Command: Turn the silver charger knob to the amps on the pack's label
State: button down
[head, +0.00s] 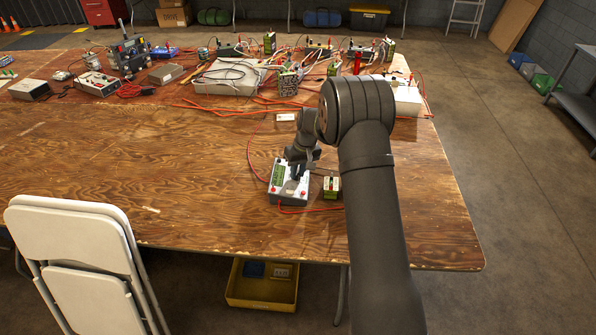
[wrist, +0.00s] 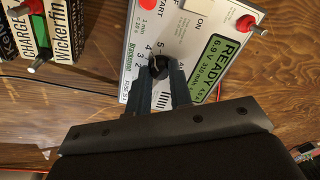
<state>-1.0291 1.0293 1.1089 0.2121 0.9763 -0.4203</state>
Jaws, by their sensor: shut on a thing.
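The charger (head: 276,191) is a light box with a green display near the table's front edge. In the wrist view the charger face (wrist: 140,28) shows a READY display (wrist: 222,50) and a scale with 5, 4, 3 and 2. The knob (wrist: 158,65) looks dark here; its pointer direction is unclear. My gripper (wrist: 160,72) is shut on the knob, one finger on each side. In the head view my gripper (head: 297,172) is over the charger, its fingers hard to make out. The pack (head: 332,188) stands right of the charger. Its label (wrist: 58,35) reads partly "CHARGE" and "Wickerfin"; I cannot read any amps.
Red leads (head: 258,160) run over the table around the charger. Other chargers, packs and cables crowd the back of the table, including a large white unit (head: 215,86). The wooden table (head: 130,160) is mostly clear to the left. A white folding chair (head: 75,235) stands front left.

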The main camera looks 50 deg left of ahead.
dwell(0.4)
jog(key=c, duration=1.3)
grip_release()
jog(key=shift+r, duration=0.1)
notch_tip(320, 180, up, 17)
jog(key=w+d, duration=0.2)
jog(key=shift+w, duration=0.15)
jog(key=f, duration=0.5)
jog(key=s+a+f, duration=0.1)
jog(key=f, duration=0.5)
jog(key=s+a+f, duration=0.1)
jog(key=f, duration=0.5)
jog(key=shift+s+f, duration=0.15)
